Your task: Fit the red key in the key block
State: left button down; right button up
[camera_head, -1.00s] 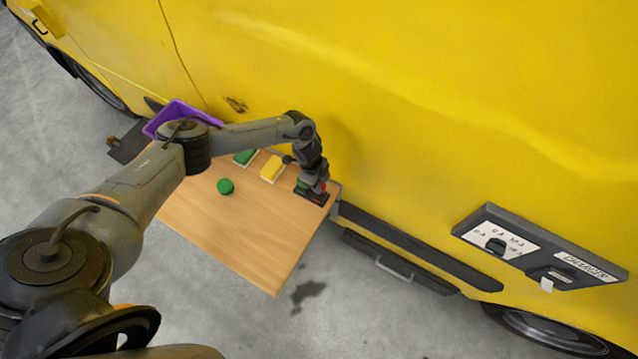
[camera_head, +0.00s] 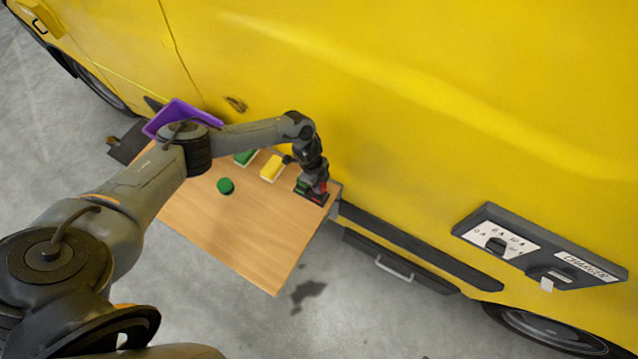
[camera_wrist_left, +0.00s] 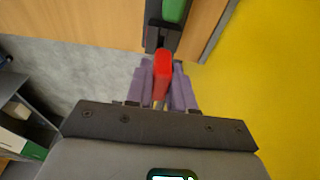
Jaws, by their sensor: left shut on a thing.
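My left gripper (camera_wrist_left: 162,90) is shut on the red key (camera_wrist_left: 162,64), which stands out between its purplish fingers in the left wrist view. The dark key block (camera_wrist_left: 153,38) is just past the key's tip, with a green piece (camera_wrist_left: 174,9) at it. Whether the key touches or enters the block is unclear. In the head view the left gripper (camera_head: 317,180) is over the key block (camera_head: 318,200) at the right corner of the wooden table (camera_head: 240,230), partly hiding it. My right gripper is not in view.
A yellow block (camera_head: 272,168), a green block (camera_head: 245,157) and a round green piece (camera_head: 225,186) are on the table. A purple bin (camera_head: 178,115) is at the back left. A yellow vehicle (camera_head: 400,110) stands close behind the table. The table's front is clear.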

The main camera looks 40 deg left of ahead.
pick_arm(q)
jog(key=shift+a+b+x, duration=0.2)
jog(key=shift+b+x, duration=0.55)
jog(key=shift+x, duration=0.2)
jog(key=shift+a+b+x, duration=0.2)
jog(key=shift+b+x, duration=0.55)
jog(key=shift+x, duration=0.15)
jog(key=c, duration=0.9)
grip_release()
